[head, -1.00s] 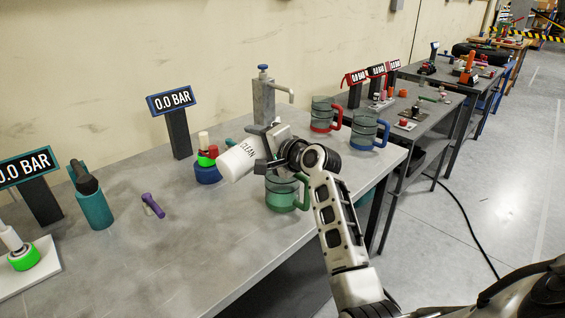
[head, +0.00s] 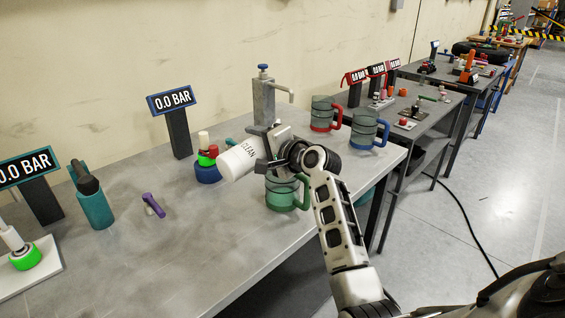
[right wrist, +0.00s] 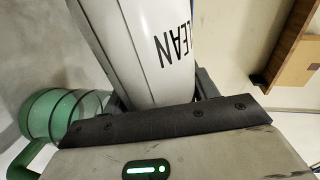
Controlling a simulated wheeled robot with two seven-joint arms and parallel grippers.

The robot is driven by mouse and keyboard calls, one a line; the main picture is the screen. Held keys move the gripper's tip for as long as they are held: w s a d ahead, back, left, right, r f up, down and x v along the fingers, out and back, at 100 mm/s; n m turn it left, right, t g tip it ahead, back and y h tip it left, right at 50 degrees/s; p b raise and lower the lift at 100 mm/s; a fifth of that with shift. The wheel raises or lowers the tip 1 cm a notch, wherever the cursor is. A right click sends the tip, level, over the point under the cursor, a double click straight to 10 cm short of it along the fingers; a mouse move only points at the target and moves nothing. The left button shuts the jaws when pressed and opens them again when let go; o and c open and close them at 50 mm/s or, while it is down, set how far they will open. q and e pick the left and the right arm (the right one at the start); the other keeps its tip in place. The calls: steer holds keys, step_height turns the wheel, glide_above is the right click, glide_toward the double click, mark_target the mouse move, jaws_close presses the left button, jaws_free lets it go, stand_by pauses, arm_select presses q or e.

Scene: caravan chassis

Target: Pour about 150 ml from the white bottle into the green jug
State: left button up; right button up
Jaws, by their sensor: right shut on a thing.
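The white bottle (head: 238,160), marked CLEAN, is tilted well over above the table, its visible end low and to the left. My right gripper (head: 272,147) is shut around it. The bottle also fills the upper middle of the right wrist view (right wrist: 140,50), held between the fingers (right wrist: 160,98). The green jug (head: 284,192) stands upright on the table just below and right of the bottle, partly hidden by my right gripper. It shows at the left of the right wrist view (right wrist: 62,115). I cannot see any liquid flowing or the level in the jug. My left gripper is out of view.
A jug with a red handle (head: 322,113) and one with a blue handle (head: 366,129) stand behind right. A tap column (head: 264,103) is behind the bottle. A teal bottle (head: 95,205) and a purple item (head: 153,204) are left. The table's front left is clear.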

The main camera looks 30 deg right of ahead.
steer(key=shift+f+m+p, duration=0.2)
steer(key=shift+m+p, duration=0.3)
stand_by(1.8)
